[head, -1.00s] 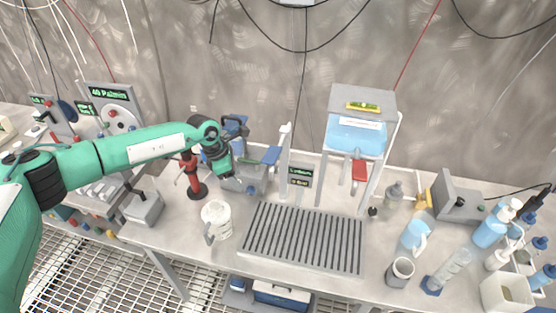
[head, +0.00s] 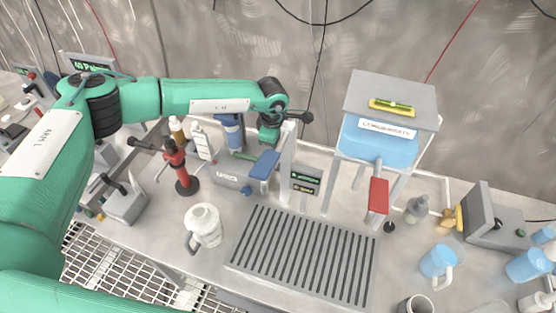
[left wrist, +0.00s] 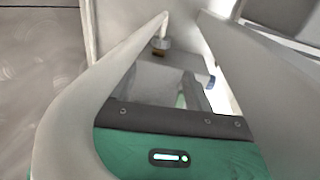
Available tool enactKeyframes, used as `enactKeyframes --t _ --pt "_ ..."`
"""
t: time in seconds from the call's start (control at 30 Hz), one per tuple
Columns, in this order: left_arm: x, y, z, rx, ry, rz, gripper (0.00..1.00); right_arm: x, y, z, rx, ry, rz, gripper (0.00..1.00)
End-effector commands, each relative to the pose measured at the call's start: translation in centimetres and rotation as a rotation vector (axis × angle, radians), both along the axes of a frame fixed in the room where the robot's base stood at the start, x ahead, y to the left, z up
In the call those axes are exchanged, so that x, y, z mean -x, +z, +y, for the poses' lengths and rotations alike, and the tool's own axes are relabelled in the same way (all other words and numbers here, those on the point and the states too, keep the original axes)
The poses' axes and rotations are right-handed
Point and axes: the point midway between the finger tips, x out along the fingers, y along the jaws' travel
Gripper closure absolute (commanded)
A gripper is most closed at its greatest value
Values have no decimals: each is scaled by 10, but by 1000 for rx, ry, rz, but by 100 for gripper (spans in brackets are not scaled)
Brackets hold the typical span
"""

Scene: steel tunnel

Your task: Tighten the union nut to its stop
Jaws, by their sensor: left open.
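My left gripper (head: 270,135) is beside the upper part of a pale upright post (head: 287,160), behind the tray-like grate. Its fingers are mostly hidden in the head view. In the left wrist view the left gripper (left wrist: 182,16) is open, with two pale fingers spread and nothing held between them. I cannot tell whether this is the union nut. No union nut can be made out in the head view. My right gripper is not in view.
A grey box with a blue lever (head: 264,165) stands left of the post. A red burner-like stand (head: 180,170), a white jug (head: 204,225) and a slatted grate (head: 300,255) are nearby. A blue tank on a stand (head: 380,143) with a red handle is right of the post.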

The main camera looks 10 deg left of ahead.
Motion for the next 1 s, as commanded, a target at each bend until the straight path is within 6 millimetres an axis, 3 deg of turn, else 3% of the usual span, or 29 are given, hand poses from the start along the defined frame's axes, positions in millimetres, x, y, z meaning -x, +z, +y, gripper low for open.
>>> enactKeyframes --t 0.3,0.5,0.7,1.0 --pt "-8 -66 -2 0 2 4 48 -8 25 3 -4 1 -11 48" --pt "-13 -95 -3 2 2 2 48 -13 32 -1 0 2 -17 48" --pt "-14 -108 -3 3 1 3 48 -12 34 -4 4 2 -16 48" --pt "-15 -110 -3 3 1 2 48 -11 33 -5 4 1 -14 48"
